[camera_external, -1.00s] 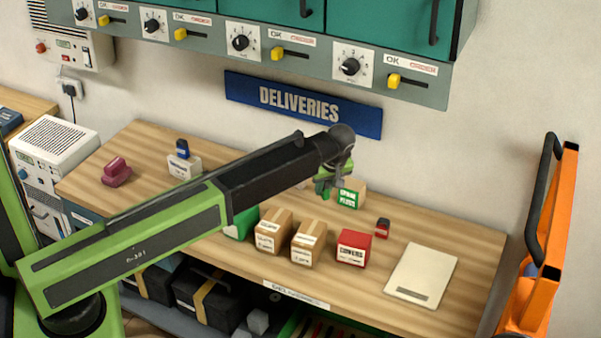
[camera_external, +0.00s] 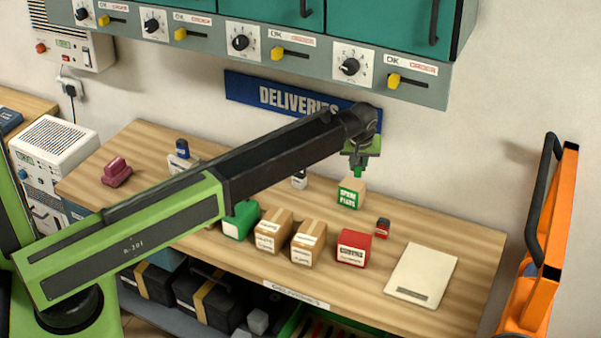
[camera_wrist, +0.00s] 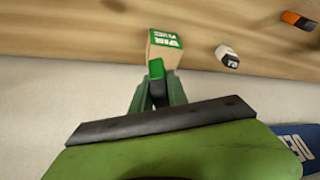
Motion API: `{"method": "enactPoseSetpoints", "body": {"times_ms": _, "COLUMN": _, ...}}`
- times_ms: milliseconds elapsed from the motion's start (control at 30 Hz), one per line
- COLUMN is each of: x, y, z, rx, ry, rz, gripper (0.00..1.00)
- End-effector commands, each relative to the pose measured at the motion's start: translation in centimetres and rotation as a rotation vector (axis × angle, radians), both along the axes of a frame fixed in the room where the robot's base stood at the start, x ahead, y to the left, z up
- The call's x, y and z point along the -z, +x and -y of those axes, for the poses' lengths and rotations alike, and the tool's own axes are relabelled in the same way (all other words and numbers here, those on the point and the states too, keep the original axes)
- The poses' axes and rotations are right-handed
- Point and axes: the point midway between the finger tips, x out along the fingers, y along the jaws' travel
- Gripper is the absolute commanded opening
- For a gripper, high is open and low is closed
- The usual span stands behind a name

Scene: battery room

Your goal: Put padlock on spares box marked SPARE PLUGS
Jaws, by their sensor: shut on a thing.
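The SPARE PLUGS box (camera_external: 351,195) is a small cardboard cube with a green label, standing on the wooden bench. It also shows in the wrist view (camera_wrist: 163,50), just beyond my fingertips. My gripper (camera_external: 359,165) points down above this box, shut on a small green padlock (camera_wrist: 156,69) with a dark part between the fingers. In the external view the green padlock (camera_external: 358,173) hangs at the box's top, toward its back right. I cannot tell whether it touches the box.
Two cardboard boxes (camera_external: 290,238), a green box (camera_external: 240,222) and a red box (camera_external: 353,247) stand nearer the front. A small red-and-black item (camera_external: 383,228) and a white-and-black one (camera_external: 299,180) stand near the SPARE PLUGS box. A white pad (camera_external: 422,275) lies at right.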

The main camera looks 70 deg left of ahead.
Motion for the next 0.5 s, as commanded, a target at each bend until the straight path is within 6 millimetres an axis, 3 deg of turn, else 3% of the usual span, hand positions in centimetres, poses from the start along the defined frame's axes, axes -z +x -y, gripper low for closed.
{"method": "enactPoseSetpoints", "body": {"times_ms": 33, "x": 1.5, "y": 0.3, "z": -1.3, "rx": -0.003, "ry": 0.0, "rz": 0.001, "gripper": 0.0}}
{"method": "enactPoseSetpoints", "body": {"times_ms": 200, "x": 2.3, "y": 0.4, "z": -3.5, "rx": 0.0, "ry": -0.001, "rz": 0.0, "gripper": 0.0}}
{"method": "enactPoseSetpoints", "body": {"times_ms": 367, "x": 2.3, "y": 0.3, "z": -3.7, "rx": 0.0, "ry": 0.0, "rz": 0.0, "gripper": 0.0}}
{"method": "enactPoseSetpoints", "body": {"times_ms": 500, "x": 4.1, "y": 0.3, "z": -3.7, "rx": 0.0, "ry": 0.0, "rz": 0.0, "gripper": 0.0}}
